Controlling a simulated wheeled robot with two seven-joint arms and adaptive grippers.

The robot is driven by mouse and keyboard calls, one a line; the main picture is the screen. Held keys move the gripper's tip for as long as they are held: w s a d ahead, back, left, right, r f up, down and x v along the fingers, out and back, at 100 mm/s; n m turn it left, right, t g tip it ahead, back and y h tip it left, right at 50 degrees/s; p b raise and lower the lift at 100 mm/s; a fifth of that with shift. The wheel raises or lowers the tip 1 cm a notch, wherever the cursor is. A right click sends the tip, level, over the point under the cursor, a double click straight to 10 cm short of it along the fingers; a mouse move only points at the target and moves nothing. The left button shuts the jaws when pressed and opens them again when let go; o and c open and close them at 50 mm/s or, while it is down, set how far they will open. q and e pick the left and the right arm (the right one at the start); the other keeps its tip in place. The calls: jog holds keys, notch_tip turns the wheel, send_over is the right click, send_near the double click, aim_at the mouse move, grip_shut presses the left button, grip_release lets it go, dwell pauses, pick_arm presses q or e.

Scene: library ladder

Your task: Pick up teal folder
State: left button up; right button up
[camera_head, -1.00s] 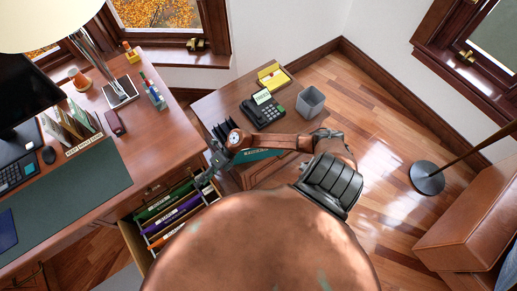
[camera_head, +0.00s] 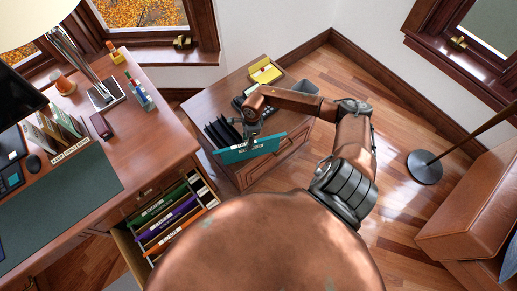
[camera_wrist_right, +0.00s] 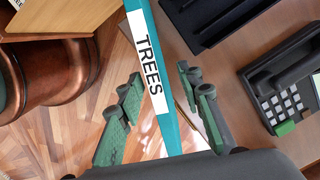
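The teal folder (camera_head: 250,149) leans at the near edge of the low wooden cabinet, in front of a black file rack (camera_head: 222,133). In the right wrist view the folder (camera_wrist_right: 168,122) shows as a narrow teal edge with a white "TREES" label. My right gripper (camera_head: 252,128) is above the folder's upper edge. In the right wrist view, its fingers (camera_wrist_right: 160,88) are spread, one on each side of the folder, with gaps showing. The folder's lower part is hidden in the wrist view. My left gripper is not in view.
An open drawer (camera_head: 128,246) holds green, purple and orange folders. The desk (camera_head: 140,140) is left; a lamp base (camera_head: 424,167) stands right.

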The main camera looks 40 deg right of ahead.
jog(key=shift+s+d+f, duration=0.3)
jog(key=shift+d+f, duration=0.35)
jog(key=f, duration=0.4)
jog(key=a+f+b, duration=0.1)
jog(key=f, duration=0.2)
jog(key=shift+s+a, duration=0.1)
jog(key=shift+r, duration=0.1)
grip_shut()
